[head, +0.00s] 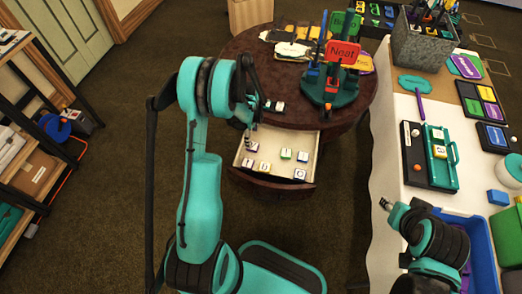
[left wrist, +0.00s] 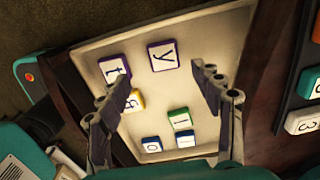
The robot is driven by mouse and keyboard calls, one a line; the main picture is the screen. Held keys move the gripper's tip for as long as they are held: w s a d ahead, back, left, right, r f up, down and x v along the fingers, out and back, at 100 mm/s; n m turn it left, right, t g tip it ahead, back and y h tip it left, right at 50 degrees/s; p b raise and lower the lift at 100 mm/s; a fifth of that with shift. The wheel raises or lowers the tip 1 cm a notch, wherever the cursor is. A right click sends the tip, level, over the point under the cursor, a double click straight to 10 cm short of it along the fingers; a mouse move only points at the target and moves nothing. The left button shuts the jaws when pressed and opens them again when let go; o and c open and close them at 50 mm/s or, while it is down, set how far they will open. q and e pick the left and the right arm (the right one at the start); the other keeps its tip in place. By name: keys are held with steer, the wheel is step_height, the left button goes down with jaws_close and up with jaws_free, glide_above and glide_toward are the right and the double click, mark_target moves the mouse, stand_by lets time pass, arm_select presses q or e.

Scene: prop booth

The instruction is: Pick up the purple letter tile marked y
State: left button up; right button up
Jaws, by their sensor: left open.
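The purple-edged letter tile marked y (left wrist: 163,56) lies flat in the pale open drawer (left wrist: 90,48), towards the top of the left wrist view. In the head view the y tile (head: 253,148) shows at the drawer's left back, just by my left gripper (head: 248,138). In the left wrist view my left gripper (left wrist: 168,88) is open and empty, its fingers apart above the drawer. The y tile appears beyond and between the fingertips, not held. My right gripper (head: 386,204) shows small at the white table's edge; its jaws are too small to read.
Other tiles share the drawer: a purple t (left wrist: 113,69), a yellow-edged one (left wrist: 135,100) partly behind a finger, a green one (left wrist: 180,119) and two blue ones.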

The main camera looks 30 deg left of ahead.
mark_target(253, 146)
arm_select(q)
steer(key=f+b, duration=0.1)
steer(key=f, duration=0.1)
steer(key=f+b, duration=0.1)
steer(key=f, duration=0.2)
steer(key=f+b, duration=0.1)
steer(key=f, duration=0.1)
steer(key=shift+w+f+b, duration=0.2)
steer(key=shift+w+b, duration=0.15)
steer(key=shift+r, duration=0.1)
steer(key=c, duration=1.1)
